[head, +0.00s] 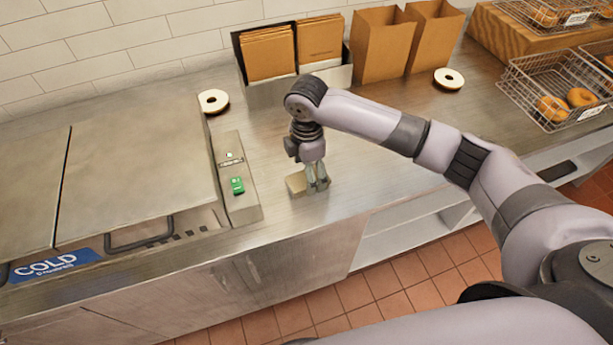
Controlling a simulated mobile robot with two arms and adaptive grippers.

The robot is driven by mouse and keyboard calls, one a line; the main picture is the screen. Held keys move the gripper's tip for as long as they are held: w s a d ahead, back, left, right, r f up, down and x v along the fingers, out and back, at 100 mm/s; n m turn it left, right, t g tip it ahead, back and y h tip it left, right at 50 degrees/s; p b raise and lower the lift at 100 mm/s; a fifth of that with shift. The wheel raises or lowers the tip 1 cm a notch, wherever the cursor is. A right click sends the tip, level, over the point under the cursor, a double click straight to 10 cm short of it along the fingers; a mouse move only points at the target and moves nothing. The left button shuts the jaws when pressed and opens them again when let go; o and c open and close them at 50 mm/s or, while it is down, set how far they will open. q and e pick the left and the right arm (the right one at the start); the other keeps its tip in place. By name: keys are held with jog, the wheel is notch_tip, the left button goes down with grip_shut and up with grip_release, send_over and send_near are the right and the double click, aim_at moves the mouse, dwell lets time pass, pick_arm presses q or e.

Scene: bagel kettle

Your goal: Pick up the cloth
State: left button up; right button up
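A small beige, block-like item (296,183) lies on the steel counter near its front edge. It may be the folded cloth; no other cloth shows. My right gripper (319,186) points down from the bent arm, right beside this item on its right side. Its fingers are low over the counter and partly overlap the item in the picture. I cannot tell whether they touch it or how far apart they are. My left gripper is not in view.
Left of the gripper are a raised panel (245,205) with a green piece and a steel lidded unit (130,170) marked COLD. Behind are a bin of folded paper bags (268,52), open bags (382,45) and two white rings. Bagel baskets (545,105) stand right. The middle counter is clear.

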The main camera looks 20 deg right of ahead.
jog(key=shift+s+f, duration=0.1)
jog(key=shift+f, duration=0.65)
jog(key=shift+c, duration=0.3)
jog(key=c, duration=1.1)
